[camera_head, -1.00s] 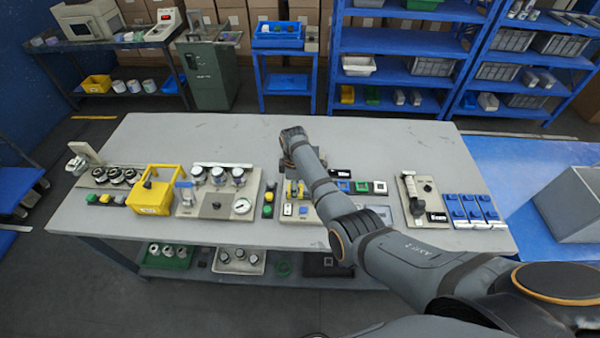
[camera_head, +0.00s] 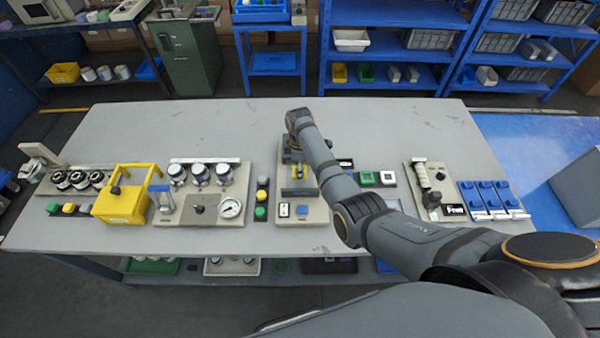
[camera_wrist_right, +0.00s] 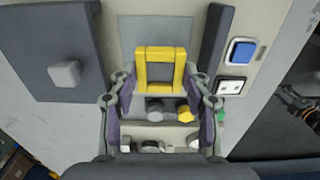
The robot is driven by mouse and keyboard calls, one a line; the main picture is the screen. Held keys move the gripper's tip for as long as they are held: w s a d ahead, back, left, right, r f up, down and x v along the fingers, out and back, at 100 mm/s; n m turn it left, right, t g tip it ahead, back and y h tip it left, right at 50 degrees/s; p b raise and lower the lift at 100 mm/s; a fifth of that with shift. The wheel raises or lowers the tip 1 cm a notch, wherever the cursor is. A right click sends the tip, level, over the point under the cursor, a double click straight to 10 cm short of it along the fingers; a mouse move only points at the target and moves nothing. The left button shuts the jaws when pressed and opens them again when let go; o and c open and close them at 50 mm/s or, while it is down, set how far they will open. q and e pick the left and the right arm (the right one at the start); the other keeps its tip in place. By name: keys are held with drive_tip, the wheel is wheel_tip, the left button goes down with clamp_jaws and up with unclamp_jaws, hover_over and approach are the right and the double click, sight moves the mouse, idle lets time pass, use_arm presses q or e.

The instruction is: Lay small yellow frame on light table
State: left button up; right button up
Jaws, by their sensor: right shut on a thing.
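The small yellow frame (camera_wrist_right: 160,68) is a square ring with a dark opening in the right wrist view. The frame is over or on a beige station (camera_head: 305,216) with a blue button (camera_wrist_right: 242,50) and a white switch (camera_wrist_right: 229,87). I cannot tell whether it touches the station. No panel clearly shows as a light table; a flat grey plate (camera_wrist_right: 155,30) lies beyond the frame. My left gripper is not in view.
The station stands on a long grey worktable (camera_head: 250,125), whose rear strip is clear. A yellow box (camera_head: 124,206) and a gauge panel (camera_head: 205,208) stand to the left. White and green buttons (camera_head: 368,178) and blue blocks (camera_head: 488,198) stand to the right.

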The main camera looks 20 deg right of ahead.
drive_tip(key=f+b, duration=0.3)
drive_tip(key=shift+w+d+f, duration=0.25)
drive_tip(key=shift+d+f, duration=0.05)
drive_tip(key=shift+f, duration=0.1)
drive_tip(key=shift+w+f, duration=0.2)
drive_tip(key=shift+f, duration=0.1)
drive_tip(key=shift+a+r, duration=0.15)
drive_tip(key=shift+r, duration=0.15)
drive_tip(key=shift+c, duration=0.4)
drive_tip(key=shift+s+f, duration=0.1)
drive_tip(key=shift+s, duration=0.1)
drive_tip(key=o, duration=1.1)
drive_tip(key=shift+w+f, duration=0.1)
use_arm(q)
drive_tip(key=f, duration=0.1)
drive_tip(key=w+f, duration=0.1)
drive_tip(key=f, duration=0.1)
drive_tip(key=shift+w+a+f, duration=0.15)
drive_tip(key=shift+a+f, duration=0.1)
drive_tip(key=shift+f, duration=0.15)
